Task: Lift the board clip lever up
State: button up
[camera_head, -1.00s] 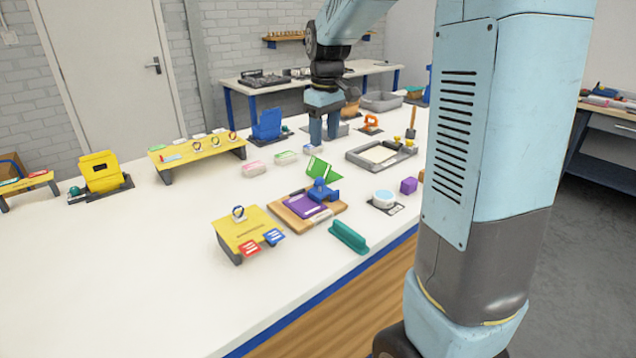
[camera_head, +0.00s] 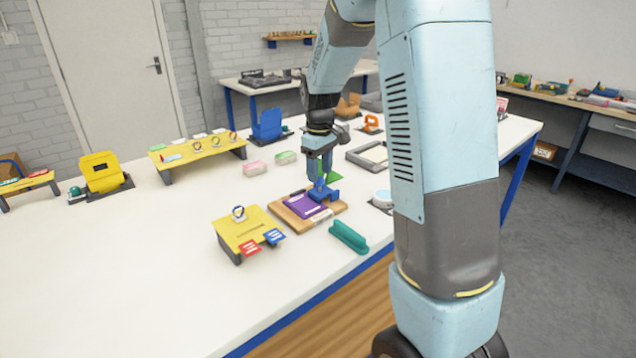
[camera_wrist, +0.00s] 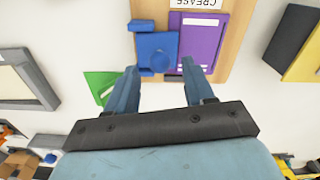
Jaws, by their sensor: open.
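The blue board clip (camera_head: 326,193) sits on the wooden board (camera_head: 284,214) beside a purple pad (camera_head: 302,206).
A green piece (camera_wrist: 100,84) stands close by the clip. A yellow stand (camera_head: 240,232) with red and blue cards is left of the board. A teal block (camera_head: 348,237) lies in front, and a grey tray (camera_head: 368,158) is behind.

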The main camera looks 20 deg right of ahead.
aim_at(320, 183)
jog(key=shift+f, duration=2.2)
jog(key=shift+c, duration=0.5)
